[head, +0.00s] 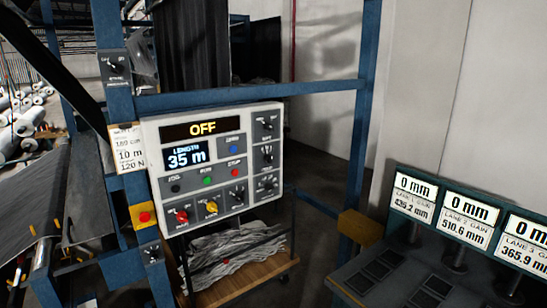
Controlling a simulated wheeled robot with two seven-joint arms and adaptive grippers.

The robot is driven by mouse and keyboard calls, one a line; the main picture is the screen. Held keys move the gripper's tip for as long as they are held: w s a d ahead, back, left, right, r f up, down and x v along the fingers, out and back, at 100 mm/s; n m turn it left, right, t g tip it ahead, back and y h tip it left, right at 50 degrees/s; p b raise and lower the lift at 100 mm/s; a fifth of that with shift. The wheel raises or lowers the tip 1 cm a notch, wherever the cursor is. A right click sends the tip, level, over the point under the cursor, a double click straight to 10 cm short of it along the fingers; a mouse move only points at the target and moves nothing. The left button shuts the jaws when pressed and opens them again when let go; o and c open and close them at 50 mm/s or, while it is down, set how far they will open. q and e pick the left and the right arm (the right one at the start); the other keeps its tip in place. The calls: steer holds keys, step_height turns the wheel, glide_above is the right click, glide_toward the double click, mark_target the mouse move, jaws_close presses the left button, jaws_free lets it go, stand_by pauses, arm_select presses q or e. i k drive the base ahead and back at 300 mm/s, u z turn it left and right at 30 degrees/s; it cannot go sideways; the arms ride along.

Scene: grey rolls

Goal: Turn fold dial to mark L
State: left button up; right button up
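A white control panel (215,160) is mounted on a blue frame. Its display reads OFF and a second screen reads LENGTH 35 m. Its lower row has a red knob (181,216), a yellow knob (211,206) and a black knob (237,195). More black knobs (266,124) run down its right column. A small dial (112,66) is on the post above, with an L-like letter at its left. Another small dial (152,253) is low on the post. I cannot read which one is the fold dial. Neither gripper is in view.
A red button on a yellow box (144,216) sits left of the panel. A blue crossbar (250,95) runs above it. A wooden cart (240,280) with crumpled grey cloth stands below. A bench with gauges reading 0 mm (465,212) is at the right.

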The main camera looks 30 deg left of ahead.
mark_target(268, 158)
steer(key=u, duration=0.35)
steer(key=i, duration=0.7)
steer(key=u, duration=0.6)
